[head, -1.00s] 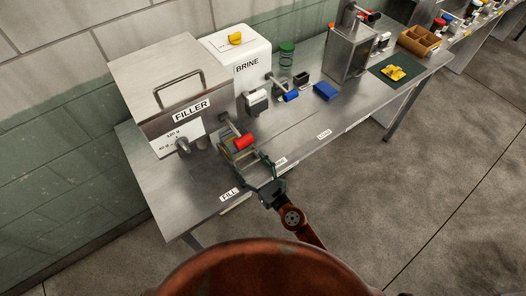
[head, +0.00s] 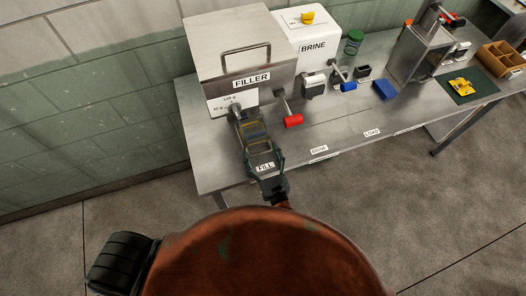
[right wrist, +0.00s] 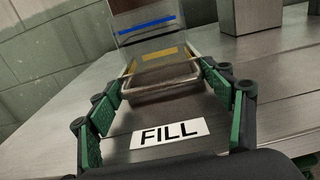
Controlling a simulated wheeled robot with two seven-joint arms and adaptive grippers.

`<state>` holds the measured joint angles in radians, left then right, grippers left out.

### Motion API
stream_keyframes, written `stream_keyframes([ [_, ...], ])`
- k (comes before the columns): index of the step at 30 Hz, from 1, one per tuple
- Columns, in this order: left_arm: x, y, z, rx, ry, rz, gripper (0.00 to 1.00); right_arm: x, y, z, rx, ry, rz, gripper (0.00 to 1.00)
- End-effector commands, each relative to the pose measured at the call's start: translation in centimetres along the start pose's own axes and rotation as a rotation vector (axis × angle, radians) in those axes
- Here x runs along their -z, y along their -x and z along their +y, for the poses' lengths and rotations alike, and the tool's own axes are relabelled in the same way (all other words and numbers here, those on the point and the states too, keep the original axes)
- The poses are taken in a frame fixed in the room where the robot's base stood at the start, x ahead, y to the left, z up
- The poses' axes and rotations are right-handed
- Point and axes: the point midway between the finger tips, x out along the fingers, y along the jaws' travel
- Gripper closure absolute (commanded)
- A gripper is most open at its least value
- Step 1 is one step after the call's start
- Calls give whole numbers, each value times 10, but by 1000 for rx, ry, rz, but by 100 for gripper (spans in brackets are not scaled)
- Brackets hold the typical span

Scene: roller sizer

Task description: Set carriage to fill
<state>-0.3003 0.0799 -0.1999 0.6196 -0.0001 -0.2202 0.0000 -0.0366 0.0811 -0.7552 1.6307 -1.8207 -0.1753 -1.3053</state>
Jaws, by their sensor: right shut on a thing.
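The carriage (head: 252,128), a small metal tray with a wire loop handle and a yellowish strip, sits at the left end of the bench beside the FILL label (head: 265,167), below the filler's spout (head: 235,111). It also shows in the right wrist view, where its handle (right wrist: 160,90) lies between my green fingers. My right gripper (head: 264,156) is shut on the carriage from the front edge of the bench. The FILL label shows in front of the carriage in the right wrist view (right wrist: 168,133). My left gripper is not in view.
The filler (head: 235,55) stands behind the carriage. A red-handled lever (head: 293,121) is just to its right. The brine box (head: 313,40), a blue-handled lever (head: 348,87) and a blue block (head: 385,90) stand further right. The bench front near the BRINE and LOAD labels is clear.

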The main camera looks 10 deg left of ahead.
Motion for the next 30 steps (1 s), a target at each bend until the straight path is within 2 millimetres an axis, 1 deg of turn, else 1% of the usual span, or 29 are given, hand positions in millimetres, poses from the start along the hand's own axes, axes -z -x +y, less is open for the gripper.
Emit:
stream_keyframes([
  [1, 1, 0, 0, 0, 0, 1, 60, 1, 0, 4, -7, -1, 2, 70],
  [4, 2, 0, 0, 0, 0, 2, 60, 1, 1, 5, -9, -2, 2, 70],
  [5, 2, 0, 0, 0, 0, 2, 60, 1, 1, 5, -9, -2, 2, 26],
  [12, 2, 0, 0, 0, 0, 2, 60, 1, 1, 4, -8, -2, 2, 10],
  [20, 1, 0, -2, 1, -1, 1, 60, 1, 1, 3, -6, -1, 2, 10],
  [23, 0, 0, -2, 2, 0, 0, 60, 2, 5, 2, -5, -1, 3, 10],
  [26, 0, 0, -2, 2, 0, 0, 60, 2, 16, 2, -6, 0, 3, 10],
  [30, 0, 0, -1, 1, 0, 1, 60, 2, 44, 1, -6, 1, 4, 10],
])
